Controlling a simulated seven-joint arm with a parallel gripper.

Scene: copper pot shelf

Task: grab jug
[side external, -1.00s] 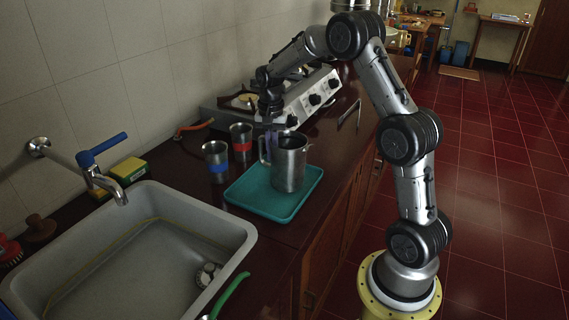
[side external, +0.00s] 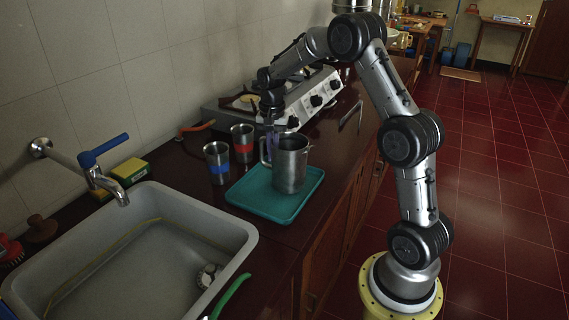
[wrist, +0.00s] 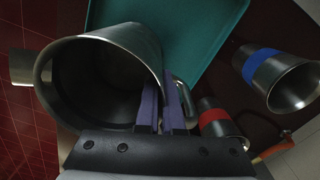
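The jug (side external: 290,165) is a grey metal vessel standing upright on a teal tray (side external: 245,198), with its handle on the left in the side view. My gripper (side external: 272,140) points down at the handle side of the jug, by its rim. In the wrist view, the jug (wrist: 110,60) fills the left with its mouth facing me. The purple fingers of my gripper (wrist: 160,100) are at the jug's wall and handle (wrist: 184,95), with a narrow gap between them. The fingers partly cover the handle, and whether they press on it is unclear.
A blue-banded metal cup (side external: 217,163) and a red-banded one (side external: 242,143) stand left of the tray. A stove (side external: 310,97) is behind. A sink (side external: 130,245) is at the front left. Tongs (side external: 350,115) lie right of the stove.

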